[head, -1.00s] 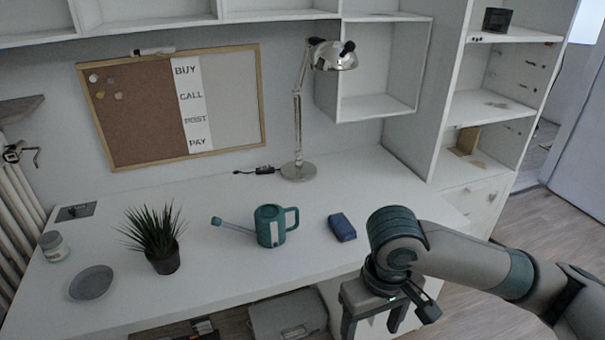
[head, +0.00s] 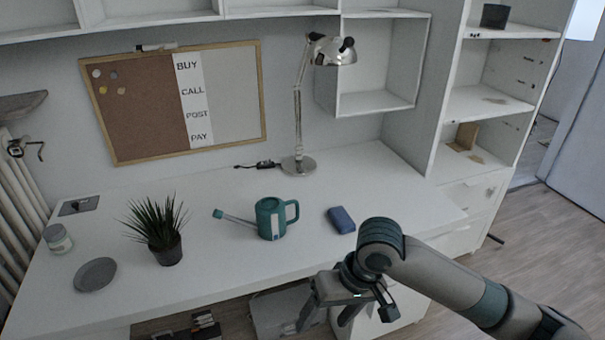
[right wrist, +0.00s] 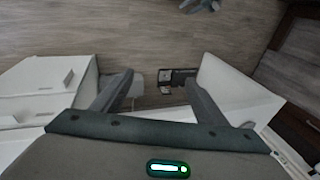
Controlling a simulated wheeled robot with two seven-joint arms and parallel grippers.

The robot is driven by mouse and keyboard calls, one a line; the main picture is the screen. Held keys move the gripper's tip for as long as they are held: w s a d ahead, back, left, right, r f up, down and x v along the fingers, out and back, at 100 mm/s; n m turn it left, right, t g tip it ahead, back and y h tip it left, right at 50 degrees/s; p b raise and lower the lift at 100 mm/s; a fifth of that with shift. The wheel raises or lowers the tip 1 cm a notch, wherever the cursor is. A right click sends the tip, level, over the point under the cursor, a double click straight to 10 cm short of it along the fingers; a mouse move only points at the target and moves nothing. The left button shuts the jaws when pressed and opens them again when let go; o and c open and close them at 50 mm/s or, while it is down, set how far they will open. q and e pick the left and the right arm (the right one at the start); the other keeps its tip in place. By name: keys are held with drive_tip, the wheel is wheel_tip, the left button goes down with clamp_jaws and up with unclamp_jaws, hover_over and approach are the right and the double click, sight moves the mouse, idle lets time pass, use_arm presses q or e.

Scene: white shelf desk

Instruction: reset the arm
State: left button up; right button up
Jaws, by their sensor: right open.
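My right arm (head: 440,278) comes in from the lower right of the head view. Its gripper (head: 322,322) is open and empty, pointing down just off the desk's front edge. In the right wrist view the two fingers (right wrist: 155,92) are spread apart with floor and desk parts beyond them and nothing between them. My left gripper is not in view.
On the white desk (head: 215,265) stand a teal watering can (head: 270,218), a blue block-like item (head: 341,220), a potted plant (head: 160,232), a grey plate (head: 95,274), a jar (head: 57,239) and a lamp (head: 298,120). Shelves rise at right. The desk's front middle is clear.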

drive_tip(key=w+a+f+m+t+y, duration=0.1)
drive_tip(key=w+a+f+t+y, duration=0.1)
drive_tip(key=w+f, duration=0.45)
drive_tip(key=w+a+f+m+t+y, duration=0.1)
drive_tip(key=w+f+m+t, duration=0.15)
drive_tip(key=f, duration=0.75)
drive_tip(key=s+d+f+t+h, duration=0.1)
drive_tip(key=s+d+f, duration=0.15)
drive_tip(key=f, duration=0.55)
drive_tip(key=s+d+f+t+h, duration=0.1)
drive_tip(key=d+f, duration=0.3)
drive_tip(key=f, duration=0.4)
drive_tip(key=s+d+f+n+h, duration=0.1)
drive_tip(key=s+d+f, duration=0.4)
drive_tip(key=s+f, duration=0.4)
drive_tip(key=s+d+f+n+h, duration=0.1)
drive_tip(key=s+d+f, duration=0.3)
drive_tip(key=s+f, duration=0.5)
drive_tip(key=s+h, duration=0.1)
drive_tip(key=s, duration=0.6)
drive_tip(key=shift+d+f+n, duration=0.35)
drive_tip(key=shift+d+f, duration=0.05)
